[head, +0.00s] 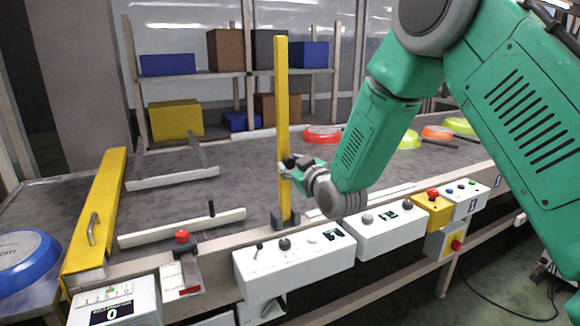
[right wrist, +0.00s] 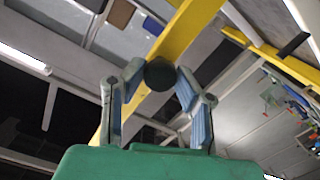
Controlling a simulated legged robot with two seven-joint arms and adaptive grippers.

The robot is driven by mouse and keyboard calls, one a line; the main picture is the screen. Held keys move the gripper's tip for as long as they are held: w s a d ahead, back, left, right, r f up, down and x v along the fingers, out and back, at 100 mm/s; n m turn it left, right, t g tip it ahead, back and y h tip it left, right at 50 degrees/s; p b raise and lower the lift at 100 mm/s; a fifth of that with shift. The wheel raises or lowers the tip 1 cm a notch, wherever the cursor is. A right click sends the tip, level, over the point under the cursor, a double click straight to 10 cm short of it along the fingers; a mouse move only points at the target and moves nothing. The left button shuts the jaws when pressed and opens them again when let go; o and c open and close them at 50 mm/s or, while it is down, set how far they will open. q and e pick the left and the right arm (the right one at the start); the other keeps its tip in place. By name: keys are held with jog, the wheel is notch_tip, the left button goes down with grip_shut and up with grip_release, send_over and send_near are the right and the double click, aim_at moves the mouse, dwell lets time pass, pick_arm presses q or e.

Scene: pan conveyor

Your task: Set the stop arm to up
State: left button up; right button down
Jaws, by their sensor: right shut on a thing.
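The stop arm (head: 282,100) is a long yellow bar standing upright from a dark grey base (head: 284,219) at the conveyor's near edge. My right gripper (head: 289,167) is at the bar's lower half and hides a part of it. In the right wrist view my right gripper (right wrist: 160,77) is shut on a dark round knob (right wrist: 160,73) on the stop arm (right wrist: 186,30), one finger on each side. My left gripper is not in view.
A second yellow bar with a handle (head: 98,205) lies across the belt (head: 240,160) at the left. White control boxes (head: 290,262) line the front. Red (head: 322,134), green and orange pans lie farther back; a blue pan (head: 25,262) is at the left.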

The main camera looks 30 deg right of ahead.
jog(key=shift+f, duration=0.2)
jog(key=c, duration=1.2)
grip_release()
jog(key=shift+w, duration=0.1)
jog(key=shift+d, duration=0.1)
jog(key=s+a, duration=0.1)
jog(key=s, duration=1.1)
jog(key=shift+r, duration=0.3)
